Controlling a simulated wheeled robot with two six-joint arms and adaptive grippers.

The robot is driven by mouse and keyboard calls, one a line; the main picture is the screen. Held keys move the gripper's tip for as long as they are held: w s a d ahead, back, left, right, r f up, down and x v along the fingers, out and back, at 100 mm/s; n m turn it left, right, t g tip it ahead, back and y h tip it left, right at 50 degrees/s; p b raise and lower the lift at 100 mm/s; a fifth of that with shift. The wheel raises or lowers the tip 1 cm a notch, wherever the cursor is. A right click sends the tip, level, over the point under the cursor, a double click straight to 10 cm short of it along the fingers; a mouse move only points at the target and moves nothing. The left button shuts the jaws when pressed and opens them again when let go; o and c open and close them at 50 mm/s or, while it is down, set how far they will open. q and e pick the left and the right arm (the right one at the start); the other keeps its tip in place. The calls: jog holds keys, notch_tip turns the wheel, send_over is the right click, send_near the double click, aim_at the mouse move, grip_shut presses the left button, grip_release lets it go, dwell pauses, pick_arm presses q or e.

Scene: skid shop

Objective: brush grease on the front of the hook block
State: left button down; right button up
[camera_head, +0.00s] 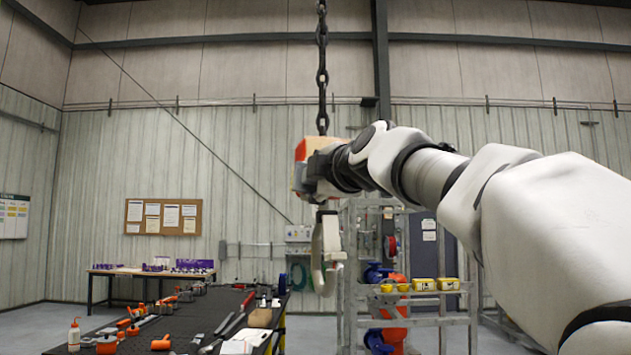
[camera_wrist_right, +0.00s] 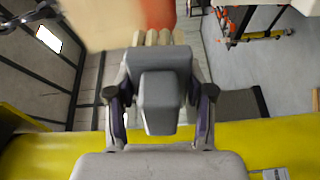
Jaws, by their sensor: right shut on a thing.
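The hook block (camera_head: 299,151) hangs from a dark chain, orange-red and pale beige, with a grey hook (camera_head: 326,262) below it. My right gripper (camera_head: 318,172) is at the block and hides much of it. In the right wrist view my right gripper (camera_wrist_right: 160,105) is shut on a grey brush (camera_wrist_right: 165,88) with pale bristles (camera_wrist_right: 157,38). The bristles point at the blurred beige and orange hook block (camera_wrist_right: 110,20) and meet its lower edge in the picture. I cannot tell whether they touch it. No grease can be made out. My left gripper is out of view.
A dark workbench (camera_head: 190,318) at lower left holds several orange-handled tools and a white bottle (camera_head: 74,335). A metal rack (camera_head: 446,322) with several yellow tubs (camera_head: 448,284) stands behind, right of the hook. A long table (camera_head: 101,271) stands at the back left.

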jog(key=shift+p+x, duration=0.95)
jog(key=shift+x, duration=0.4)
dwell(0.9)
jog(key=shift+w+d, duration=0.1)
jog(key=shift+d, duration=0.15)
jog(key=shift+w+d+b, duration=0.15)
jog(key=shift+d+b, duration=0.25)
jog(key=shift+d, duration=0.1)
jog(key=shift+w+d+b, duration=0.7)
jog(key=shift+w+d, duration=0.85)
jog(key=shift+d, duration=3.05)
jog(key=shift+s+a+b, duration=0.1)
jog(key=shift+s+a, duration=0.3)
jog(key=shift+a, duration=0.8)
jog(key=shift+s+a+b, duration=0.1)
jog(key=shift+s+a, duration=0.3)
jog(key=shift+a, duration=0.75)
jog(key=shift+s+a+b, duration=0.1)
jog(key=shift+s+a, duration=0.25)
jog(key=shift+a, duration=0.85)
jog(key=shift+s+a, duration=0.3)
jog(key=shift+a, duration=0.6)
jog(key=shift+s+a, duration=0.25)
jog(key=shift+a, duration=0.65)
jog(key=shift+d, duration=0.15)
